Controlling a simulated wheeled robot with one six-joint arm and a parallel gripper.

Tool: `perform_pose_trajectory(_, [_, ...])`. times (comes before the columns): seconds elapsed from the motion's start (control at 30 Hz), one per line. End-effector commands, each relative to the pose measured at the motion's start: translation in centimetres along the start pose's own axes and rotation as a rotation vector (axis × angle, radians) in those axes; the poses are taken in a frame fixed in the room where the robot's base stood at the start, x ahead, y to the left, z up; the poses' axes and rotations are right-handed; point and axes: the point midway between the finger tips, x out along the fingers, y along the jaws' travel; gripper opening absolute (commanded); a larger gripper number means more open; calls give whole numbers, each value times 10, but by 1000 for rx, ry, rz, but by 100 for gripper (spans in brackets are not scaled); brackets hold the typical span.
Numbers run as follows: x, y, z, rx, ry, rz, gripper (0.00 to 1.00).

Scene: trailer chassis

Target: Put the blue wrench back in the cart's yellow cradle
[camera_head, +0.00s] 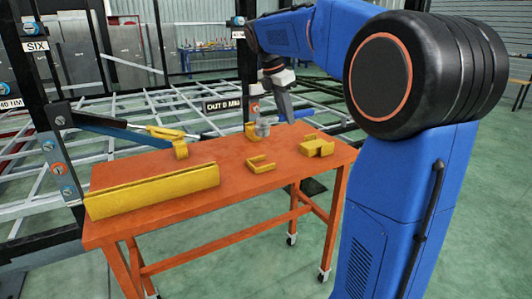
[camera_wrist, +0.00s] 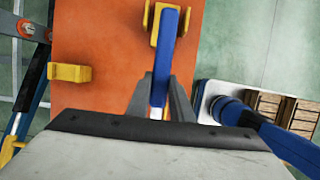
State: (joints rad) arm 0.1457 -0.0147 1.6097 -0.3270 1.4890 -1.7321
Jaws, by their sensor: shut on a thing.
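The blue wrench (camera_wrist: 161,68) is between the fingers of my gripper (camera_wrist: 160,100) in the wrist view, its blue part pointing up the picture. My gripper (camera_head: 284,108) is shut on it, above the far side of the orange cart (camera_head: 215,160) in the head view. A pale metallic piece (camera_head: 264,128) shows beside the fingers there; I cannot tell whether it is the wrench's head. In the wrist view the wrench's upper end overlaps a yellow cradle (camera_wrist: 154,24); I cannot tell whether they touch. Yellow holders (camera_head: 262,164) and (camera_head: 318,146) stand on the cart.
Another yellow holder (camera_head: 180,149) stands at the far left edge. The trailer frame (camera_head: 140,105) with a black post (camera_head: 50,110) is close behind. Bare orange top lies between the holders.

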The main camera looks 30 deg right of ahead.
Motion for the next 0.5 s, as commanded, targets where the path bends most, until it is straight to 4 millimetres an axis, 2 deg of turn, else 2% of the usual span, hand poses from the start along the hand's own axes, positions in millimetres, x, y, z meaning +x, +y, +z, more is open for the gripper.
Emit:
perform_pose_trajectory(0.2, [33,-1,-12,-1,0,-2,0])
perform_pose_trajectory(0.5, [53,0,-18,0,0,-1,0])
